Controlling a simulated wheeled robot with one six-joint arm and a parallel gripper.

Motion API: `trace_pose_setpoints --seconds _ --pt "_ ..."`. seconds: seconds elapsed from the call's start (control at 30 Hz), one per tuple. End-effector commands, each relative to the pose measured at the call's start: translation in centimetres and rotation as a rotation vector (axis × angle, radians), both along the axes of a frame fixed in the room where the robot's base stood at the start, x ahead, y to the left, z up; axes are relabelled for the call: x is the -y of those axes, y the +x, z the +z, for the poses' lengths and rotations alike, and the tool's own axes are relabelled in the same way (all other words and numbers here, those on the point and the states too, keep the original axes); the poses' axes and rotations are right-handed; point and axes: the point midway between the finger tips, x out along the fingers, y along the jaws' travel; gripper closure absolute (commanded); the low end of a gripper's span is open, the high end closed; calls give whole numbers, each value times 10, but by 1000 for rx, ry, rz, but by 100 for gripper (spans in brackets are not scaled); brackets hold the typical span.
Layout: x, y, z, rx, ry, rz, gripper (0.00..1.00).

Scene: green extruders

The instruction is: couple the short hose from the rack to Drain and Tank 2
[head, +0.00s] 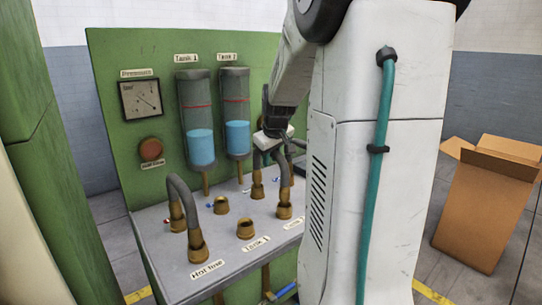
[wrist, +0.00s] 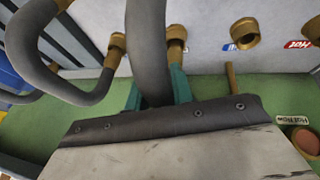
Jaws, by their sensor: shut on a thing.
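My gripper (head: 271,146) is shut on a short grey hose (head: 285,173) above the right part of the bench. The wrist view shows the hose (wrist: 146,45) between my teal fingers (wrist: 155,90). In the head view its brass ends stand at a back coupling (head: 257,191) and a front coupling (head: 284,211); whether they are fully seated cannot be told. Tank 2 (head: 235,110) hangs on the green panel beside Tank 1 (head: 197,120); both hold blue liquid. My arm hides the bench's right end, and I cannot make out a Drain label.
Another grey hose (head: 182,185) arches between the Hot line coupling and one behind it. Two bare brass couplings (head: 221,205) (head: 245,229) stand mid-bench. The wrist view shows one more grey hose (wrist: 60,85) close left of my gripper. A cardboard box (head: 480,205) stands right.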

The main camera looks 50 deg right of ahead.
Motion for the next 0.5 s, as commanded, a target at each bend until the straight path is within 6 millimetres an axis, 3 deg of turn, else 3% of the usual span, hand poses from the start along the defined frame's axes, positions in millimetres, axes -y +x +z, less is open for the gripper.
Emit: trace_pose_setpoints --seconds 0.33,0.37,0.4,0.43,0.5 --pt "0 0 -7 0 0 0 100" --pt "0 0 -6 0 0 0 68" --pt "0 0 -6 0 0 0 57" --pt "0 0 -6 0 0 0 51" --pt "0 0 -6 0 0 0 51"
